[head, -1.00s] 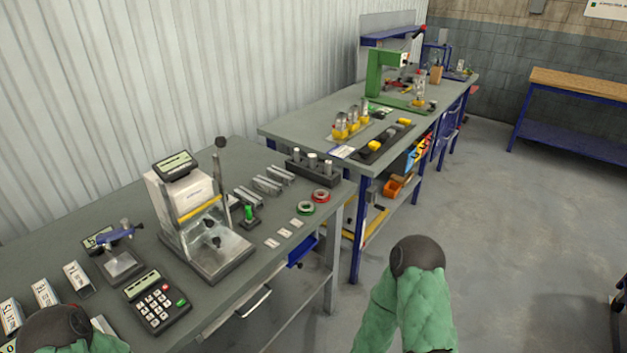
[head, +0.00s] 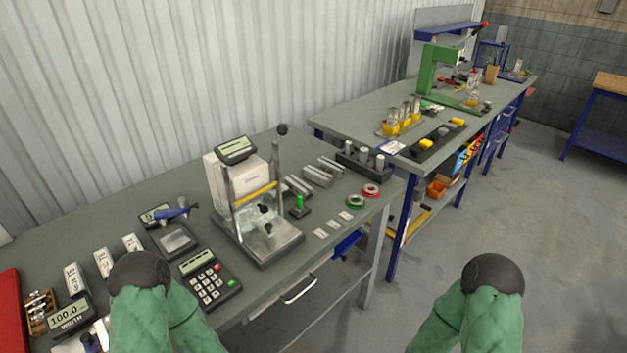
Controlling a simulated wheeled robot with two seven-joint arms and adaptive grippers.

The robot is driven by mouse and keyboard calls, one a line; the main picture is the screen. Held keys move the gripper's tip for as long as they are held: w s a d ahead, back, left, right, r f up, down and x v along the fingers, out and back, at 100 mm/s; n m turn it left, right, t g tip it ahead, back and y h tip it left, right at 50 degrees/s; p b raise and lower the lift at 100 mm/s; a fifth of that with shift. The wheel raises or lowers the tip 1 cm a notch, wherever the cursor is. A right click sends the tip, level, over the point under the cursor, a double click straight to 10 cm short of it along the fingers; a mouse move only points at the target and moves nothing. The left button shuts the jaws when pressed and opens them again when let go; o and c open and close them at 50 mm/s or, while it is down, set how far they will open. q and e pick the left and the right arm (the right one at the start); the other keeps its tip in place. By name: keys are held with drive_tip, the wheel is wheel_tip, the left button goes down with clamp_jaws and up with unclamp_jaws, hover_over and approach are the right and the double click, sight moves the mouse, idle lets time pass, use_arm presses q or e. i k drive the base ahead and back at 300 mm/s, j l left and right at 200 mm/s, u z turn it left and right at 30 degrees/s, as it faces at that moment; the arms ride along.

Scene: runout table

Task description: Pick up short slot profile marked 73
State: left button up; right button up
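Several short pale metal profiles with printed end labels stand in a slanting row at the left of the near bench. One profile (head: 75,281) is nearest, a second profile (head: 103,262) is behind it, and a third profile (head: 132,243) is farthest. Their markings are too small to read surely, so I cannot tell which one is 73. My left arm, in a green sleeve with a dark rounded joint, covers the bench just right of the nearest profiles. My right arm is over the floor at lower right. Neither gripper shows in the head view.
A digital readout (head: 69,318), a small wooden box (head: 41,312) and a red case (head: 10,312) are at left. A keypad unit (head: 210,280) and a tall press-like fixture (head: 258,238) stand right of the profiles. Rings (head: 355,201) and small plates lie near the front edge.

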sight(323, 178)
drive_tip(key=z, duration=1.25)
drive_tip(key=i+z, duration=0.25)
drive_tip(key=i, duration=3.3)
drive_tip(key=i+u, duration=0.4)
drive_tip(key=i+l+u, duration=0.15)
drive_tip(key=u, duration=0.3)
drive_tip(key=i+l+u, duration=0.2)
drive_tip(key=u, duration=3.45)
